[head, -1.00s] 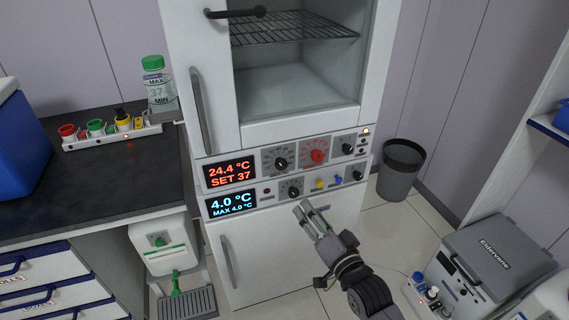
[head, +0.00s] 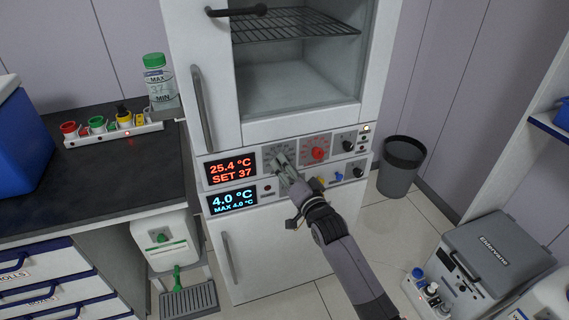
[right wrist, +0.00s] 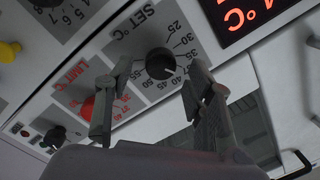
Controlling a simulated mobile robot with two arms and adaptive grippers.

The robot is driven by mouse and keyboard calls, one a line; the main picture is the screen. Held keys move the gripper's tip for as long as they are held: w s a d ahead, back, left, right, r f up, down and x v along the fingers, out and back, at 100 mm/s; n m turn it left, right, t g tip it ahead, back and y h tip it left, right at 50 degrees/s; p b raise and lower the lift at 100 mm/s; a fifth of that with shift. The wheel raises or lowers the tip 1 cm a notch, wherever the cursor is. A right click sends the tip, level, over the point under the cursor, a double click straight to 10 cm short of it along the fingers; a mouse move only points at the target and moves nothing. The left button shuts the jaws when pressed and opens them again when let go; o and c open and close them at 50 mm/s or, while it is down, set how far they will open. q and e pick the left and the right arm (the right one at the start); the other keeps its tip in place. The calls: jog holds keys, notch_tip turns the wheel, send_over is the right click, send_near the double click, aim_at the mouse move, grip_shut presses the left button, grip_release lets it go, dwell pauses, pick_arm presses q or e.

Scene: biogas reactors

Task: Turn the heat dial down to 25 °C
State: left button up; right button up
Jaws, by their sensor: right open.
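The red-lettered display (head: 231,172) reads 25.4 °C, SET 37. My left gripper is out of view.
A red limit knob (head: 318,153) is close to the right of the dial; one finger passes near it in the wrist view. A blue-lettered display (head: 232,200) and a lower row of knobs sit below. A grey bin (head: 400,170) stands right of the cabinet.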

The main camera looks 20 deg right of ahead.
jog(key=shift+w+a, duration=0.1)
jog(key=shift+w, duration=1.1)
jog(key=c, duration=1.2)
